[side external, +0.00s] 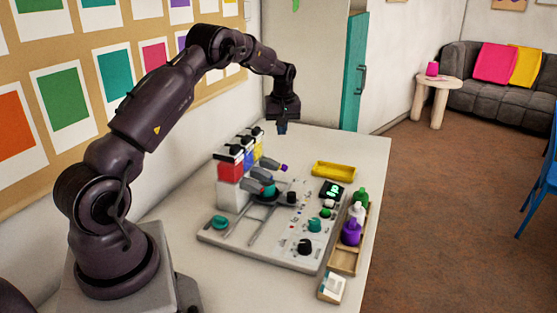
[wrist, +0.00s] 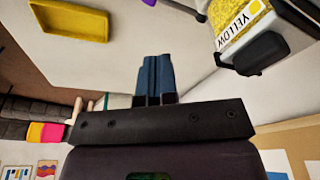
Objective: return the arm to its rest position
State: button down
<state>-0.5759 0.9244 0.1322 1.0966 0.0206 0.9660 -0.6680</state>
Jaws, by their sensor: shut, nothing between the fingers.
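My gripper (side external: 282,127) points downward above the far part of the white table, clear of everything on it. In the wrist view, the blue fingers of my gripper (wrist: 154,62) are pressed together with nothing between them. My arm arches up from its base at the left and bends down at the far end.
The grey bead board (side external: 268,254) carries knobs and dispensers filled red, blue and yellow. A yellow tray (side external: 333,170) lies behind it. A wooden tray (side external: 343,263) with green, white and purple bottles stands at its right. The table's far part (side external: 345,143) is bare.

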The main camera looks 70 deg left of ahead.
jog(key=s+d+r+m+t, duration=0.1)
jog(key=s+d+r+m, duration=0.4)
jog(key=s+d, duration=0.3)
jog(key=s+d+r+m+t+h, duration=0.1)
jog(key=s+d+r+m, duration=0.4)
jog(key=d, duration=1)
jog(key=s+d+r+m+t+h, duration=0.1)
jog(key=s+d+r+m+t, duration=0.2)
jog(key=s+d, duration=0.8)
notch_tip(320, 180, up, 4)
jog(key=shift+s+d+r+m, duration=0.15)
jog(key=shift+d+r+m, duration=0.05)
jog(key=shift+d+m, duration=0.7)
jog(key=shift+a, duration=0.1)
